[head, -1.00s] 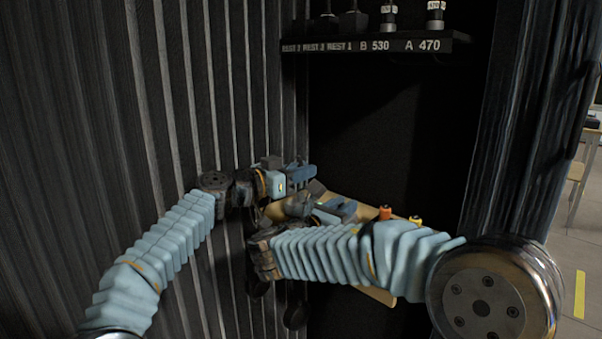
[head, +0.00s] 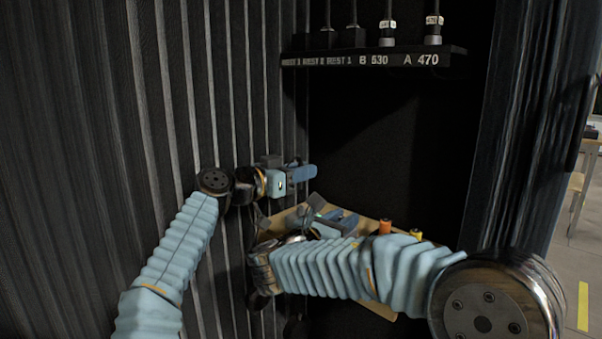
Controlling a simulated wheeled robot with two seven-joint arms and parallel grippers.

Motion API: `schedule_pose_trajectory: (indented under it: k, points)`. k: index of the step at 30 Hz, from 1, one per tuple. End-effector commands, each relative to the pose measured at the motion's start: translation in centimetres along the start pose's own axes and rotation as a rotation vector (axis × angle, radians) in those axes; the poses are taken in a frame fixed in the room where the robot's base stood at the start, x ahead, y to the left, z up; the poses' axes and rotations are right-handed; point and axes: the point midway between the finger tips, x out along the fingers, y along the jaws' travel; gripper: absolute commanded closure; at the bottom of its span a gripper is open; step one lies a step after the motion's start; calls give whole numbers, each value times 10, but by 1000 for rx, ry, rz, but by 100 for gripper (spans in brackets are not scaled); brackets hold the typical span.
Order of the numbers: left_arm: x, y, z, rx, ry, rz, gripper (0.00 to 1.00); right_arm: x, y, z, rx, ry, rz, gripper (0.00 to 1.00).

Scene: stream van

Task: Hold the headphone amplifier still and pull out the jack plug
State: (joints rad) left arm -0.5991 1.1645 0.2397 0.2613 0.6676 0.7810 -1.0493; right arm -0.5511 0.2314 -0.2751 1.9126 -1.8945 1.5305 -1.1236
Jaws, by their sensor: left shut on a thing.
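My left gripper (head: 305,174) is shut and sits in the air above the tan board, against the dark ribbed wall. What lies between its fingers is too small to make out clearly; its place fits the jack plug. My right gripper (head: 338,221) is low over the board, below the left one. Its wrist and arm hide much of what is there, and I cannot see whether its fingers are closed. A grey angular piece (head: 315,201) shows beside it, perhaps part of the headphone amplifier. The rest of the amplifier is hidden.
The tan board (head: 286,214) carries an orange knob (head: 385,227) and a yellow one (head: 416,234) at its right. A black shelf (head: 375,58) marked REST, B 530 and A 470 holds several dark items above. The space between shelf and board is clear.

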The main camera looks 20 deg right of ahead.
Motion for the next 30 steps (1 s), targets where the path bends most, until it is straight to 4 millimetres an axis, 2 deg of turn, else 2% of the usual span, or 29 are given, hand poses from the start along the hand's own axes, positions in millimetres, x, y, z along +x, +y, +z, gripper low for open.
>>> schedule_pose_trajectory:
  k: [1,4,14,24,30]
  points:
    - [0,0,0,0,0,0,100,0,0,0,0,0,0,63]
    - [0,0,0,0,1,0,100,0,0,0,0,0,0,49]
    - [0,0,0,0,1,0,100,-4,0,0,0,0,1,49]
    - [0,0,0,0,1,0,100,-60,1,0,-1,0,3,49]
    - [0,0,0,0,1,0,100,-75,0,0,-1,0,0,49]
